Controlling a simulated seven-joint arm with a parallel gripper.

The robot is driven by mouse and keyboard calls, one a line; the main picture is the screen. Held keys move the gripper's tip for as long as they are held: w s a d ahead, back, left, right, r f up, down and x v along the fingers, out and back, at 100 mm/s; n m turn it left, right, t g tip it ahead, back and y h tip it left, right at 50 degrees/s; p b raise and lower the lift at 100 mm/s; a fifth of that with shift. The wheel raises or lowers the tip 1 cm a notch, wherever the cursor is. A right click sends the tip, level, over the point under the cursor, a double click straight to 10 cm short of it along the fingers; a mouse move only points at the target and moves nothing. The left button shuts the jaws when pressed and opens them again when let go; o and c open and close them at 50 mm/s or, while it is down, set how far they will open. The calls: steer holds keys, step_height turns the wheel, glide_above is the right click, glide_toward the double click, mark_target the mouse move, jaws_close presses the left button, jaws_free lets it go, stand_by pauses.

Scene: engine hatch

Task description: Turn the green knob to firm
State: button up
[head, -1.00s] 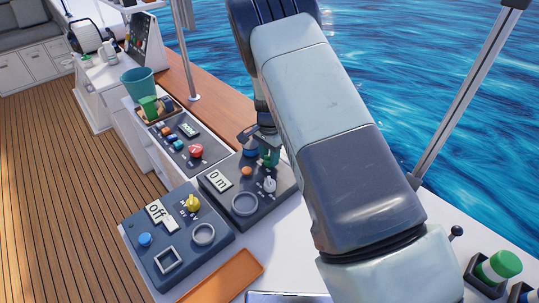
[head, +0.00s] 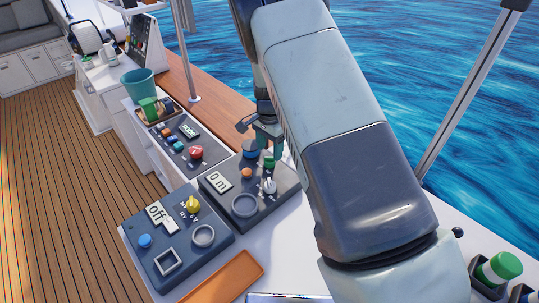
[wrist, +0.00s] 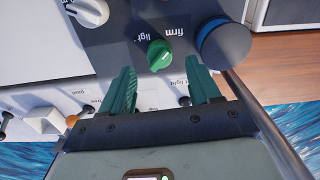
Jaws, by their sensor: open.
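The green knob (head: 269,161) is on the dark panel (head: 222,203) with the "0 m" display. In the wrist view the knob (wrist: 160,54) shows clearly beside the words "firm" and "light". I cannot tell for sure which word its mark faces. My gripper (wrist: 164,84) is open, with its two green fingers apart and nothing between them. In the wrist view the knob appears just beyond the fingertips, between their lines. In the head view my gripper (head: 268,143) is just above the knob, partly hidden by my arm.
A blue knob (wrist: 222,42) stands close beside the green one. A white knob (head: 269,186) and an orange button (head: 247,173) share the panel. Another panel with a yellow knob (head: 192,203) is at the front left, and one with a red knob (head: 196,152) is behind.

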step_height(320, 180, up, 7)
steer(key=shift+f, duration=0.15)
stand_by(0.4)
steer(key=s+d+r+n+t, duration=0.1)
steer(key=s+d+r, duration=0.25)
steer(key=r, duration=0.35)
steer(key=s+d+r+n+y, duration=0.15)
steer(key=s+r, duration=0.25)
steer(key=r, duration=0.4)
steer(key=s+d+r+n+t, duration=0.1)
steer(key=s+d+r, duration=0.25)
steer(key=r, duration=0.35)
steer(key=s+d+r+n+t, duration=0.1)
steer(key=s+d+r+n, duration=0.1)
steer(key=s, duration=0.9)
steer(key=s+d+r+n+t+h, duration=0.1)
steer(key=s+d+r+n+t, duration=0.1)
steer(key=s, duration=0.9)
step_height(320, 180, up, 2)
steer(key=shift+d+n+t, duration=0.3)
steer(key=shift+d+n, duration=0.25)
steer(key=shift+d, duration=0.15)
steer(key=shift+o, duration=0.4)
steer(key=shift+h, duration=0.25)
